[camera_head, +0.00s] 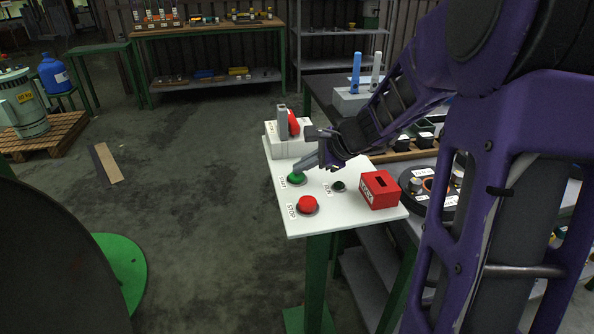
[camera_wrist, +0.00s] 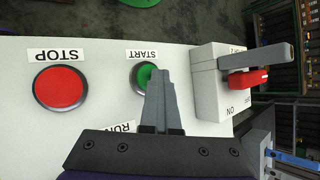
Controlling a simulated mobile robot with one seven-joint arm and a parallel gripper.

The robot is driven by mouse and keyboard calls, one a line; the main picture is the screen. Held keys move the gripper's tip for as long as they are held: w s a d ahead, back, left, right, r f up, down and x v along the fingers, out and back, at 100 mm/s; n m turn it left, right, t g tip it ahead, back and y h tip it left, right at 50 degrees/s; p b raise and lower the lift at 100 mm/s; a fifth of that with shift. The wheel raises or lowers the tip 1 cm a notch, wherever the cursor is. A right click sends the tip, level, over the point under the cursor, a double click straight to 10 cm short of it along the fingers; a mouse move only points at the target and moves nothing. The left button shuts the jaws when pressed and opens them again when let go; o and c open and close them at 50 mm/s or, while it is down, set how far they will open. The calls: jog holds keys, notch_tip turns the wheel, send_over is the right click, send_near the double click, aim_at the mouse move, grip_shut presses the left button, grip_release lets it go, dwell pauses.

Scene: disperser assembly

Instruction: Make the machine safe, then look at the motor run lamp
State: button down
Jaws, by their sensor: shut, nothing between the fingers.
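A white control panel (camera_head: 270,185) carries a red STOP button (camera_head: 308,205), a green START button (camera_head: 296,178) and a small dark green RUN lamp (camera_head: 338,186) that looks unlit. My gripper (camera_head: 303,166) is shut and empty, its tips at the START button; I cannot tell whether they touch. In the wrist view, my fingertips (camera_wrist: 158,73) overlap the edge of the START button (camera_wrist: 141,76), and STOP (camera_wrist: 60,87) is clear to the left. The gripper hides the lamp there. A switch box (camera_wrist: 207,82) marked ON has a red handle (camera_wrist: 250,78) and a grey lever (camera_wrist: 255,57).
A red slotted box (camera_head: 379,190) sits at the panel's right corner. A bench with a round black fixture (camera_head: 430,188) and two blue-and-white upright parts (camera_head: 356,72) stands to the right. Left of the panel is open floor (camera_head: 200,200), with a plank and a motor on a pallet (camera_head: 55,135).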

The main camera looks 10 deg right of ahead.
aim_at(302, 176)
jog(key=shift+r+p, duration=0.7)
jog(key=shift+r, duration=0.35)
notch_tip(302, 176, up, 5)
jog(key=p, duration=0.4)
dwell(0.4)
